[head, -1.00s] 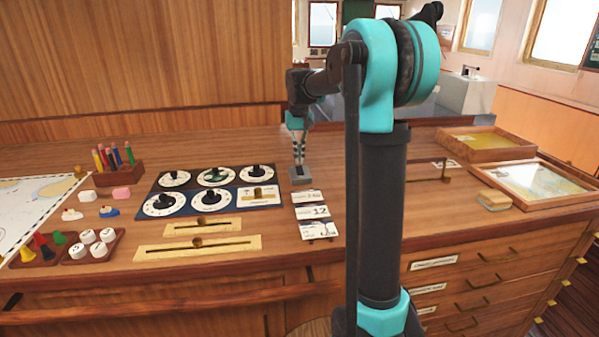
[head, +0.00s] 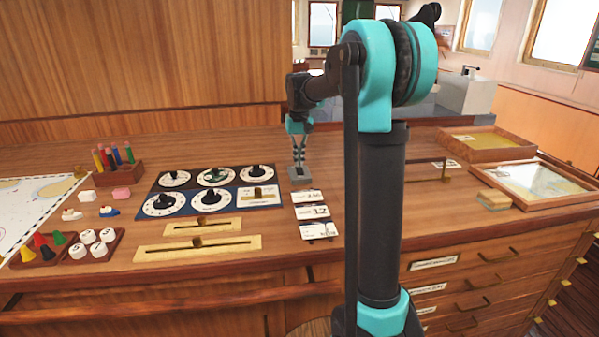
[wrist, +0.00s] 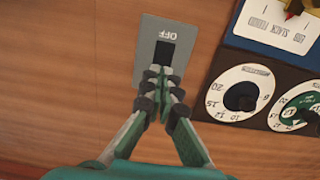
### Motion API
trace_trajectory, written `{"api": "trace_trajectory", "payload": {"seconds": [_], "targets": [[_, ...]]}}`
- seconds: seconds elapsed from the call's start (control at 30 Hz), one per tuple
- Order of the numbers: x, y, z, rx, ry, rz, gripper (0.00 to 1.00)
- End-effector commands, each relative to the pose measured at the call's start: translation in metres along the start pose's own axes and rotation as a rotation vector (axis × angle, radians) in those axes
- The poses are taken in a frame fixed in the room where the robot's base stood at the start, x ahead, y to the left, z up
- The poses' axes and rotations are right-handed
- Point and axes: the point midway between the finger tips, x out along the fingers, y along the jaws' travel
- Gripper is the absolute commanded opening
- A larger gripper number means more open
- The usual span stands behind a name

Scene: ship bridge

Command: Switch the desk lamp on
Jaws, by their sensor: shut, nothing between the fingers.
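A grey switch plate (head: 300,179) lies on the wooden counter, right of the dial panel. In the wrist view the plate (wrist: 165,42) shows the letters OFF and a black rocker (wrist: 164,53). My gripper (head: 299,168) is shut and empty, pointing down over the plate. In the wrist view the closed fingertips (wrist: 161,74) overlap the near end of the rocker; I cannot tell whether they touch it. No desk lamp can be made out in these views.
The dial panels (head: 183,204) and brass sliders (head: 160,252) lie left of the plate. Printed cards (head: 310,212) lie just in front of it. Wooden trays (head: 485,153) and a sponge-like block (head: 494,199) are at right. Bare counter lies behind the plate.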

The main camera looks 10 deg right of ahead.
Motion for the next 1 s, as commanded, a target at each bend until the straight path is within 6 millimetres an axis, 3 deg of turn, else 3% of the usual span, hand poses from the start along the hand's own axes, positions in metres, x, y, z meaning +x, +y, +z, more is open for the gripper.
{"api": "trace_trajectory", "payload": {"seconds": [0.67, 1.0], "targets": [[0.008, 0.0, 0.0, 0.0, 0.0, 0.0, 0.0], [-0.011, 0.0, 0.0, 0.0, 0.0, 0.0, 0.0]]}}
